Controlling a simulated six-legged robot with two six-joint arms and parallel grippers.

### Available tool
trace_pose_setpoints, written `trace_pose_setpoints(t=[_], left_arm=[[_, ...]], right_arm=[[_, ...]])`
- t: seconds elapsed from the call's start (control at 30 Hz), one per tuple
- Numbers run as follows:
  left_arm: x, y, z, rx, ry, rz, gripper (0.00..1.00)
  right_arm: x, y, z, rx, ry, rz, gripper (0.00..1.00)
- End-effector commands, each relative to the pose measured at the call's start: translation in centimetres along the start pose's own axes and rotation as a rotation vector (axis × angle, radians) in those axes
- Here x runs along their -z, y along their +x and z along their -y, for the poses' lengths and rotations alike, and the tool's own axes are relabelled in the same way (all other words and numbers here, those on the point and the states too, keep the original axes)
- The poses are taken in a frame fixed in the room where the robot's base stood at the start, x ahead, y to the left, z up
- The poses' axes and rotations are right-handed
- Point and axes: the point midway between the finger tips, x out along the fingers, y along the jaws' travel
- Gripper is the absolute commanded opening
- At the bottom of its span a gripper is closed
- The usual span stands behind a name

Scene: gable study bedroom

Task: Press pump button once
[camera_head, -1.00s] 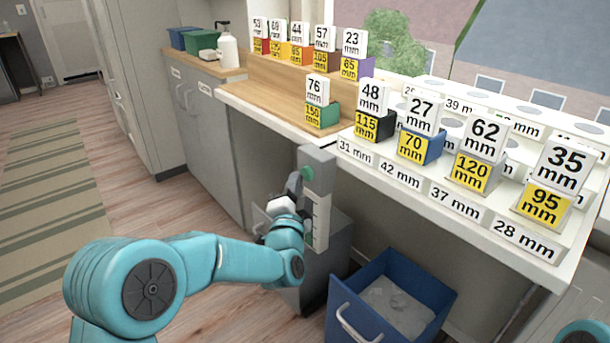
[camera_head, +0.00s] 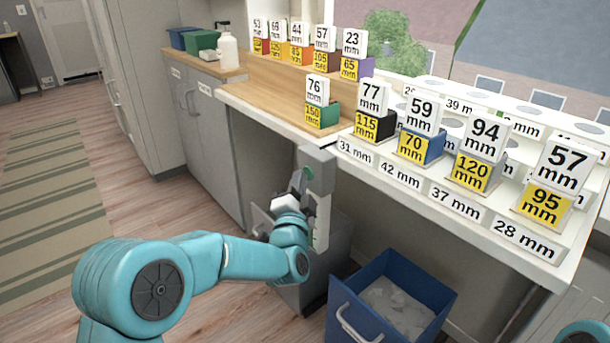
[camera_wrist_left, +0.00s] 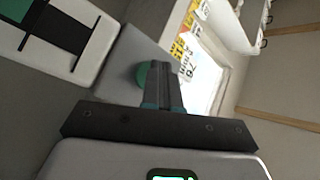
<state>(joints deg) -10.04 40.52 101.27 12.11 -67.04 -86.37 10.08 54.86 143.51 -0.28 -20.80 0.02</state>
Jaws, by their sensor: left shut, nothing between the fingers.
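The pump is a grey box (camera_head: 318,163) on the front edge of the white counter, with a pale strip below it. In the wrist view its green button (camera_wrist_left: 142,75) shows at the left of my fingertips, partly hidden behind them. My left gripper (camera_head: 302,177) is shut and empty, its tips at the face of the box, and hides the button in the head view. I cannot tell whether the tips touch the button. My right gripper is not in view.
Holders with white and yellow number cards stand on the counter, such as the one reading 59 mm (camera_head: 421,118). A blue open drawer (camera_head: 350,317) with pale contents is below. A soap bottle (camera_head: 228,50) stands at the back left. The floor at left is clear.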

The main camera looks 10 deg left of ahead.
Motion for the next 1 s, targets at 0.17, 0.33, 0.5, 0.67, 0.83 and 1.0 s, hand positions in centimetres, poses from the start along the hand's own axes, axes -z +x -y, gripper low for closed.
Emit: trace_pose_setpoints(t=[0.17,0.33,0.5,0.67,0.83,1.0], left_arm=[[0.1,0.0,0.0,0.000,0.000,-0.002,0.00],[-0.1,-0.2,0.1,-0.001,0.000,-0.002,0.00],[-0.6,-0.8,0.5,0.000,0.000,-0.002,0.00],[-0.9,-1.3,0.8,0.000,0.000,-0.002,0.00],[-0.9,-1.4,0.9,-0.001,0.000,-0.002,0.00],[-1.1,-1.6,1.0,-0.001,0.000,-0.001,0.00]], right_arm=[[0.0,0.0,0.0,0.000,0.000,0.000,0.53],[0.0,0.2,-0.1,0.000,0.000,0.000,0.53],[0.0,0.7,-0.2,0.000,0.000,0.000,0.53],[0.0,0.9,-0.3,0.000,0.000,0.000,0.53],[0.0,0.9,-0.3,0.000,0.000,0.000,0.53],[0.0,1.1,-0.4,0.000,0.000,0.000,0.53]])
